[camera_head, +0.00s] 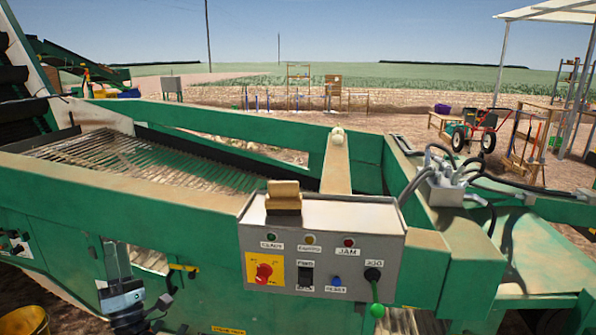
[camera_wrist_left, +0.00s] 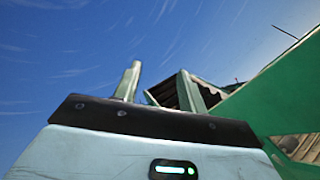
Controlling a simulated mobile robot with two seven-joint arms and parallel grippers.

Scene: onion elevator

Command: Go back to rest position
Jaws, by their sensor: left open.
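My left gripper (camera_head: 179,283) is low at the left in the head view, in front of the green side of the machine (camera_head: 120,190). Its fingers are apart and nothing shows between them. In the left wrist view the two fingers of the gripper (camera_wrist_left: 158,85) point up against blue sky, with empty space between. Green machine parts (camera_wrist_left: 275,95) show to the right there. My right gripper is in neither view.
A grey control box (camera_head: 330,225) with a red knob and buttons is on the machine's near side, with a tan block (camera_head: 284,195) on top. A grey cable box (camera_head: 446,184) stands further right. A yellow bucket (camera_head: 25,321) is at lower left.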

